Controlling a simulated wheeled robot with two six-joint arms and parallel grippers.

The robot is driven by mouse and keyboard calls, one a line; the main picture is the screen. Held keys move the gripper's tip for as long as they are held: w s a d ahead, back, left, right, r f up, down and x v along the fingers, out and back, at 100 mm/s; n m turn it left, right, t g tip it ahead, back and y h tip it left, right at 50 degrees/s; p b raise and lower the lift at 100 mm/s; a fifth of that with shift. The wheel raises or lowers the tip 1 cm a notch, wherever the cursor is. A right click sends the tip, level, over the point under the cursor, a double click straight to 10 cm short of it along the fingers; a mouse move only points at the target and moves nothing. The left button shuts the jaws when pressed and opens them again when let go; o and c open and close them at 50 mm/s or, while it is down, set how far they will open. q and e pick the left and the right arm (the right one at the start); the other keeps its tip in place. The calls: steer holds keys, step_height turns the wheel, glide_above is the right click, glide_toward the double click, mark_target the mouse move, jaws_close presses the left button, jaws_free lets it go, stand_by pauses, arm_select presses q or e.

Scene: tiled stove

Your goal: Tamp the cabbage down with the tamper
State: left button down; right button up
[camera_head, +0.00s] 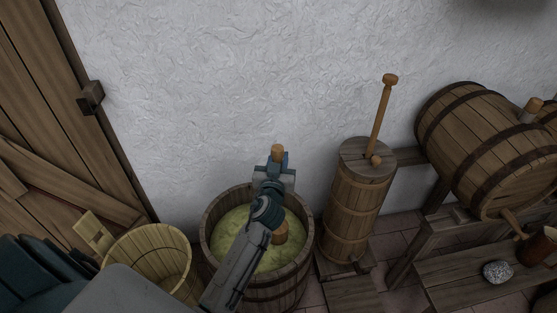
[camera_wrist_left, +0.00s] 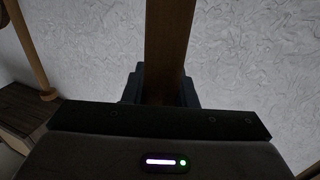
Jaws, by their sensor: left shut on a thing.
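The tamper (camera_head: 278,152) is a wooden pole whose top shows above my left gripper (camera_head: 275,166) in the head view. Its wider wooden lower part (camera_head: 281,233) shows beside my arm, over the cabbage. The cabbage (camera_head: 233,229) is a pale green mass inside a round wooden tub (camera_head: 290,278). My left gripper is shut on the tamper, whose handle (camera_wrist_left: 168,45) runs upright between the fingers in the left wrist view. My arm hides part of the tamper and the cabbage. Whether the tamper's foot touches the cabbage is hard to tell. My right gripper is not in view.
A wooden bucket (camera_head: 150,262) stands left of the tub. A tall wooden churn (camera_head: 352,208) with a plunger stands close on the right. A barrel (camera_head: 487,143) rests on a stand further right. A white wall (camera_head: 220,80) is behind, and a wooden door (camera_head: 60,120) is at left.

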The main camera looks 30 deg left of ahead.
mark_target(278, 146)
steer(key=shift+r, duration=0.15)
